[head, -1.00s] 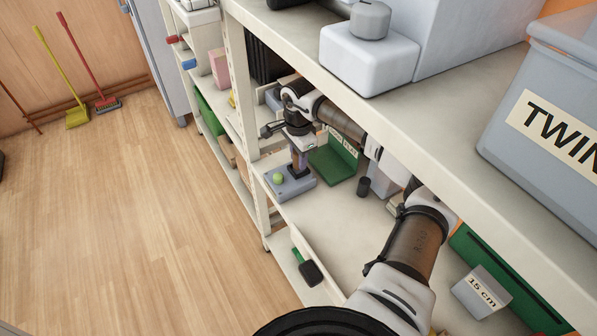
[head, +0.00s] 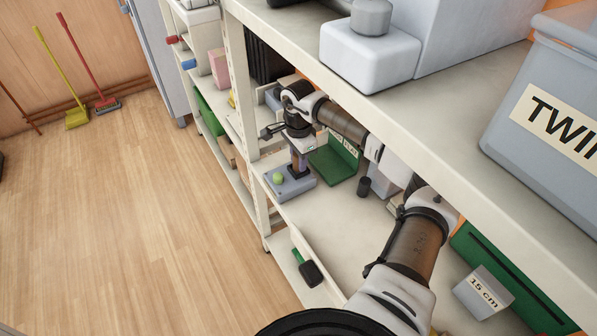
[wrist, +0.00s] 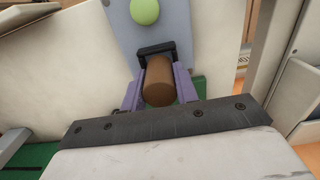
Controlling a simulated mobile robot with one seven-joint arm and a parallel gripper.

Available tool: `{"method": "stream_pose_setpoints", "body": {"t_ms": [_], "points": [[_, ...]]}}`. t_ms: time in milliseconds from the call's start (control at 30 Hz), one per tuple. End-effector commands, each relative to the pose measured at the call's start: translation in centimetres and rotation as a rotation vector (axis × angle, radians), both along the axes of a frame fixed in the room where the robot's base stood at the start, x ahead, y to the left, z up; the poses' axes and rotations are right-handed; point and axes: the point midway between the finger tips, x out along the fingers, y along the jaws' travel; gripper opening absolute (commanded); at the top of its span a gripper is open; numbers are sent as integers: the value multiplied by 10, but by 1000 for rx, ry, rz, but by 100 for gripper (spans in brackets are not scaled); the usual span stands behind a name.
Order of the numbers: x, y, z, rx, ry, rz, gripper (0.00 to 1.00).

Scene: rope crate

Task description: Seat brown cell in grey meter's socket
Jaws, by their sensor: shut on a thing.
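The brown cell (wrist: 158,82) is a short brown cylinder held between the purple fingers of my gripper (wrist: 159,92). The grey meter (head: 291,186) lies on the middle shelf and has a green round knob (head: 278,177) and a dark socket (wrist: 156,48). In the head view my gripper (head: 299,165) points down over the socket, and the cell is partly hidden by the fingers. In the wrist view the cell's far end is right at the black socket frame; I cannot tell how deep it sits.
A green stand (head: 334,162) is right of the meter, with a small dark cylinder (head: 363,186) beyond it. A white upright post (head: 243,95) stands at the left. The upper shelf (head: 420,90) overhangs my arm. Bare shelf lies in front of the dark cylinder.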

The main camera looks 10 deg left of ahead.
Motion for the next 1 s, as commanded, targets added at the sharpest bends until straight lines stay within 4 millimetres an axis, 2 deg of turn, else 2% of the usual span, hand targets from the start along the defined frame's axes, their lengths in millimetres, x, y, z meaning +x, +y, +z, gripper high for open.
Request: {"method": "stream_pose_setpoints", "body": {"t_ms": [867,900,1000], "points": [[0,0,-9,0,0,0,0],[0,0,-9,0,0,0,32],[0,0,-9,-1,1,0,45]]}}
